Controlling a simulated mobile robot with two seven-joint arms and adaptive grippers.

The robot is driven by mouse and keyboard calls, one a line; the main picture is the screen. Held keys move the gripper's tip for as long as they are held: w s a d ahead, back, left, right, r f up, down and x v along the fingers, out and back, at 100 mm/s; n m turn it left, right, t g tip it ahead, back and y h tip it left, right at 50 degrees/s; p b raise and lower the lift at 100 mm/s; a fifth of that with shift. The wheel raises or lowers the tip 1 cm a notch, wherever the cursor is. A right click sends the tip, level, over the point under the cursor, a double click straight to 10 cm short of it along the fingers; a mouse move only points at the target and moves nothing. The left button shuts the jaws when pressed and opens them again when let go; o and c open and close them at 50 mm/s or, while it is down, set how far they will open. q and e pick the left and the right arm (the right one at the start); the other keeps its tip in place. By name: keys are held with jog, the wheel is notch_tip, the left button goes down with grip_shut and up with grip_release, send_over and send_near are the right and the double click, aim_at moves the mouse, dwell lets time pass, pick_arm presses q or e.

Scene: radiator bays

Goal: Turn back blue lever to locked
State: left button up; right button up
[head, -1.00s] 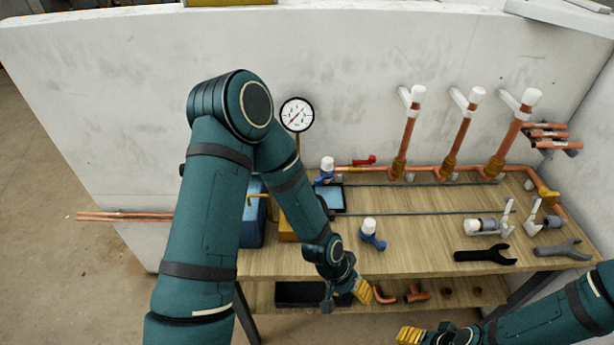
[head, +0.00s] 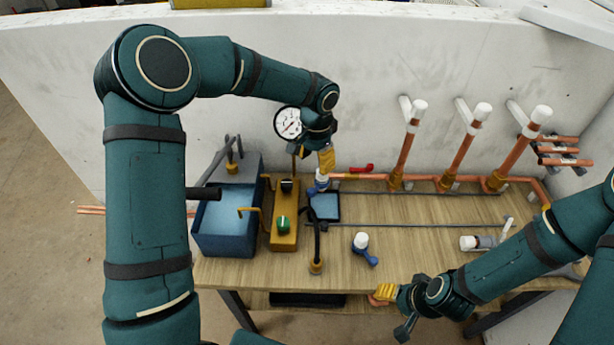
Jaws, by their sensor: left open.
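The back blue lever (head: 318,188) is on a white-capped valve (head: 322,176) at the left end of the copper pipe run, just right of the gauge stand. My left gripper (head: 316,158) is open, with its yellow fingertips pointing down right above this valve. It partly hides the valve top, and I cannot tell whether it touches. A second blue lever (head: 371,260) on a white-capped valve (head: 361,241) stands nearer the front of the bench. My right gripper (head: 390,300) is low at the bench's front edge, away from both levers; its jaw opening is unclear.
A pressure gauge (head: 288,122) stands close behind my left gripper. A red lever (head: 356,168) is on the pipe to the right. A blue water tank (head: 228,225) and yellow pump block (head: 284,222) fill the bench's left. Upright copper pipes (head: 405,150) rise at the back.

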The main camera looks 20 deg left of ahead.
aim_at(312, 190)
pick_arm(q)
jog(key=f, duration=1.3)
jog(key=shift+a, duration=0.4)
jog(key=shift+o, duration=0.3)
grip_shut()
